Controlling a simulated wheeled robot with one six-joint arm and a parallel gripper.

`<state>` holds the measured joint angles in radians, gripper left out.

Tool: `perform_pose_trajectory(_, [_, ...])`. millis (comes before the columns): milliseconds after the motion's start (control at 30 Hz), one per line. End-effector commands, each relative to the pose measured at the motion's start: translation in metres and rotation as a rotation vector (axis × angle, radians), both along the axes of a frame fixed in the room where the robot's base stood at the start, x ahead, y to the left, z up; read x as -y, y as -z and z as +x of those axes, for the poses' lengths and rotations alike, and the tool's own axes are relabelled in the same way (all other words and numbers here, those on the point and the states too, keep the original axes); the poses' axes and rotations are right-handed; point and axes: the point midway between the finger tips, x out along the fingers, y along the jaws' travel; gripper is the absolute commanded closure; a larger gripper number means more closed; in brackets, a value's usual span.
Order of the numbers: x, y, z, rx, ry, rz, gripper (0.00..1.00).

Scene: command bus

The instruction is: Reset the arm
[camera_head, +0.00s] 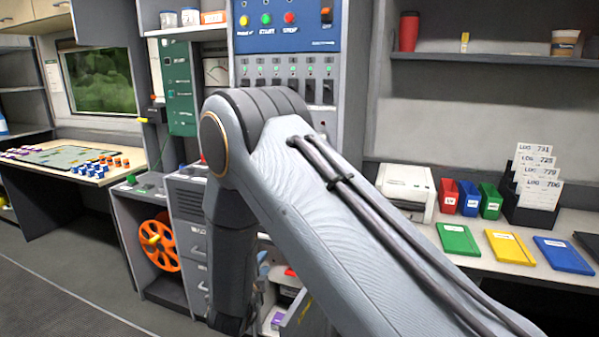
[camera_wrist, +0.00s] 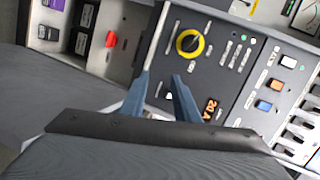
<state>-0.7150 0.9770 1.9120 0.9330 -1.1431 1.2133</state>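My arm (camera_head: 330,215) is grey. It rises from the lower right of the head view to a bent elbow in the middle, then its dark lower part drops toward the cabinets. My gripper is out of sight in the head view. In the wrist view my gripper (camera_wrist: 162,74) shows two blue-grey fingers with a gap between their tips. The gripper is open and nothing is seen between the fingers. A dark control panel with a yellow-ringed knob (camera_wrist: 189,42) lies beyond the fingertips.
An orange reel (camera_head: 160,245) sits in a low cabinet at left. A map table (camera_head: 95,175) with small pieces stands further left. A right-hand counter holds a white printer (camera_head: 406,190), coloured bins and folders (camera_head: 458,239). A blue button panel (camera_head: 287,27) is above. Grey floor (camera_head: 60,300) is clear at lower left.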

Motion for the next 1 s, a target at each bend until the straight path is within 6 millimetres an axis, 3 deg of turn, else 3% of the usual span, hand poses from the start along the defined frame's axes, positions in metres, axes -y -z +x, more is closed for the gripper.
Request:
perform_pose_trajectory(133, [-0.018, 0.015, 0.004, -0.126, -0.137, -0.062, 0.72])
perform_pose_trajectory(267, [-0.032, 0.028, -0.007, -0.257, -0.310, -0.155, 0.72])
perform_pose_trajectory(533, [-0.038, 0.055, -0.065, -0.482, -0.710, -0.399, 0.72])
perform_pose_trajectory(767, [-0.008, 0.083, -0.139, -0.636, -1.062, -0.646, 0.72])
perform_pose_trajectory(1000, [0.048, 0.110, -0.217, -0.763, -1.382, -0.886, 0.72])
